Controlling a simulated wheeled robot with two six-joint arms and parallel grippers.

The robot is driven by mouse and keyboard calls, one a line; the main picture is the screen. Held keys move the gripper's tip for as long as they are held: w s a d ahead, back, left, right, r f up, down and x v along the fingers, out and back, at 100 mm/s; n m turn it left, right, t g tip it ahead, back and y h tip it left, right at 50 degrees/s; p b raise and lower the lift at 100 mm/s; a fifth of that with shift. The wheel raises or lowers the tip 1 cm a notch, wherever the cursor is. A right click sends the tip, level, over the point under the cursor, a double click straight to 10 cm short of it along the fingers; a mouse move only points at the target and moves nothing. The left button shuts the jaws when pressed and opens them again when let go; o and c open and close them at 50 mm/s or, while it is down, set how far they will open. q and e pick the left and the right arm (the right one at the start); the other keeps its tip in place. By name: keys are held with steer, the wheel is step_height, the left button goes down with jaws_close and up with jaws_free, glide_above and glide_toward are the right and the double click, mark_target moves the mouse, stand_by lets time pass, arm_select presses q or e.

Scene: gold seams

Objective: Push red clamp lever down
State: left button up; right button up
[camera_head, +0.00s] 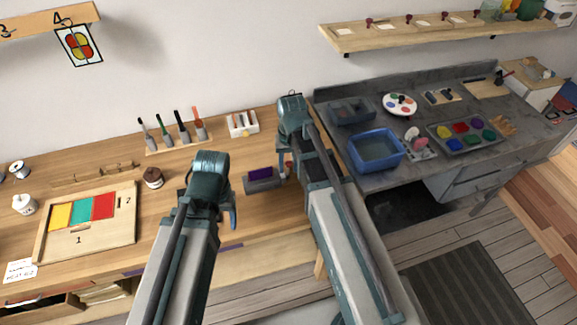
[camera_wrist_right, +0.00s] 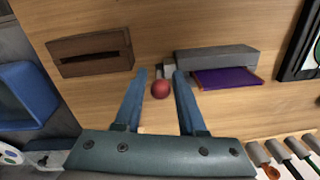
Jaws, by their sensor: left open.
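The red lever knob (camera_wrist_right: 160,89) shows in the right wrist view beside the grey clamp block (camera_wrist_right: 215,60). A purple piece (camera_wrist_right: 225,78) lies along the block. In the head view the clamp (camera_head: 262,185) stands on the wooden bench with the purple piece (camera_head: 260,173) on it. My right gripper (camera_wrist_right: 159,73) is open, with the knob seen between its two blue fingers and a gap on each side. I cannot tell how far the knob is below the fingertips. My left gripper (camera_head: 232,212) is open, left of the clamp; its fingers are partly hidden by its wrist.
A wooden panel with coloured pieces (camera_head: 128,225) lies at the left of the bench. A brush rack (camera_head: 178,146) and a white box (camera_head: 242,123) stand behind the clamp. A blue basin (camera_head: 376,150) is on the grey counter. A slotted wooden block (camera_wrist_right: 90,52) lies near the right gripper.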

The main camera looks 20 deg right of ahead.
jaws_close()
stand_by(1.1)
